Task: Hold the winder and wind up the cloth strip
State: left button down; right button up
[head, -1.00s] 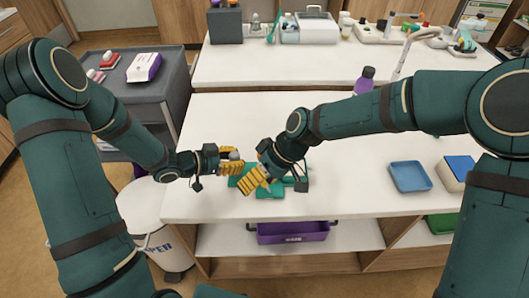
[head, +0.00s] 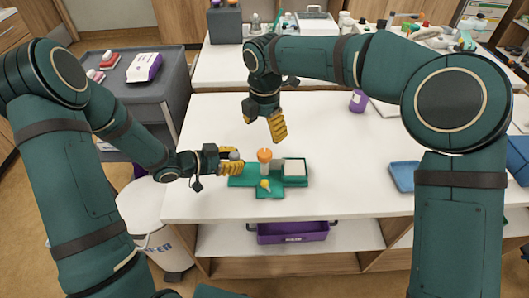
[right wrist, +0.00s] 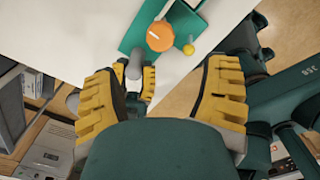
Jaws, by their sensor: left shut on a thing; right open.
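The winder (head: 237,181) is a green base on the white table, with an upright orange-topped post (head: 264,156) and a small yellow knob (head: 265,185) in front of it. A pale, flat block (head: 294,167) lies on its right part; I cannot tell whether this is the cloth strip. My left gripper (head: 236,163) is shut on a grey rounded handle (right wrist: 134,68) at the winder's left end. My right gripper (head: 280,138) is open and empty, above and behind the orange top. In the right wrist view the orange top (right wrist: 160,36) shows beyond its spread fingers (right wrist: 163,95).
A blue tray (head: 402,177) is at the right of the table, partly behind my right arm. A purple bottle (head: 358,101) stands farther back. A purple bin (head: 292,232) is on the shelf below. The table left of and behind the winder is clear.

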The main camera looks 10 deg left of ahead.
aim_at(265, 152)
notch_tip(265, 152, down, 10)
dwell(0.4)
jog(key=c, duration=1.2)
jog(key=shift+c, duration=0.2)
jog(key=shift+m, duration=0.4)
